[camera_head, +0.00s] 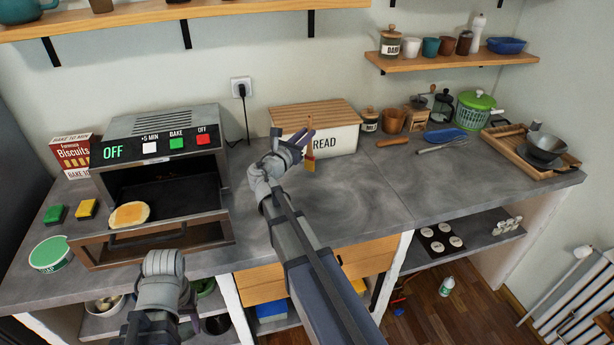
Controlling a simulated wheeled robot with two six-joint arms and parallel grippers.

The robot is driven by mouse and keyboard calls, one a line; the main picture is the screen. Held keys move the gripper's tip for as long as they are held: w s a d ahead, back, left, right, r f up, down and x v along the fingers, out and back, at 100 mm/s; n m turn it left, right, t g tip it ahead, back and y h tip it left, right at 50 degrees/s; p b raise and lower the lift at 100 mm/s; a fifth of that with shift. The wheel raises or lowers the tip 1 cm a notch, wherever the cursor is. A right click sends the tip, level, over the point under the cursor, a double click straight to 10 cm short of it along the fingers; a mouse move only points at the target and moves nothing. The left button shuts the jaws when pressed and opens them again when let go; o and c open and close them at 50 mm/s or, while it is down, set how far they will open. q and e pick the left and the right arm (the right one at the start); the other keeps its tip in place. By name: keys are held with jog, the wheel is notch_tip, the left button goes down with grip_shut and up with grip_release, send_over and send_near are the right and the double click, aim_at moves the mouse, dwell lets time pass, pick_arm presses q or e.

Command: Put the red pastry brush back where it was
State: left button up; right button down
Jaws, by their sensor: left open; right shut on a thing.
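My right gripper (297,140) is shut on the brush (310,160), whose tan-orange lower part hangs below the fingers. It is held upright in front of the white bread bin (338,139) with the wooden lid, over the grey counter. Part of the brush is hidden by the fingers, and a red colour is hard to make out at this size. My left gripper (190,292) is open and empty at the counter's front edge, below the toaster oven; its fingers are partly hidden by the wrist.
The toaster oven (165,142) has its door down, with a pancake-like round (129,215) at the opening. The counter (360,200) in front of the bin is clear.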

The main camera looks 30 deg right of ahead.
aim_at(309, 156)
jog(key=shift+f+b, duration=4.05)
jog(key=shift+f, duration=0.5)
jog(key=shift+f, duration=0.1)
jog(key=shift+f, duration=0.15)
jog(key=c, duration=0.8)
grip_release()
jog(key=shift+r, duration=0.25)
jog(key=v, duration=1.2)
